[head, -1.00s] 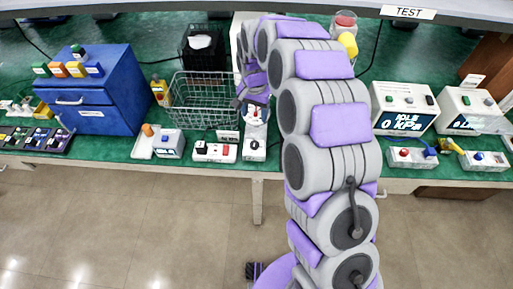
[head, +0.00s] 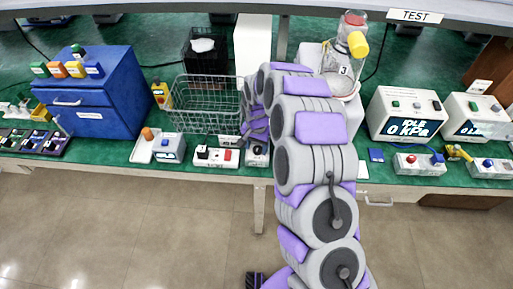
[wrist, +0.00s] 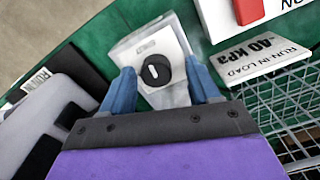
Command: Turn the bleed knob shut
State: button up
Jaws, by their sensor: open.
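A black round knob (wrist: 155,71) with a short white mark sits on a small white box (wrist: 176,45); the label above it is too small to read. My gripper (wrist: 159,67) is open in the wrist view, with one blue finger on each side of the knob. Gaps show between the fingers and the knob, and I cannot tell whether the tips reach its height.
A wire basket (head: 205,103) stands behind and left of the box. A white box with a red switch (head: 215,157) is close on its left. Gauge boxes (head: 405,115) are to the right.

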jog(key=shift+f, duration=0.25)
jog(key=shift+d, duration=0.15)
jog(key=shift+d, duration=0.1)
jog(key=shift+c, duration=0.4)
jog(key=c, duration=1)
jog(key=shift+o, duration=0.2)
jog(key=shift+r+n+p, duration=0.15)
jog(key=shift+n+p, duration=0.25)
jog(key=shift+p, duration=0.1)
jog(key=shift+n, duration=0.4)
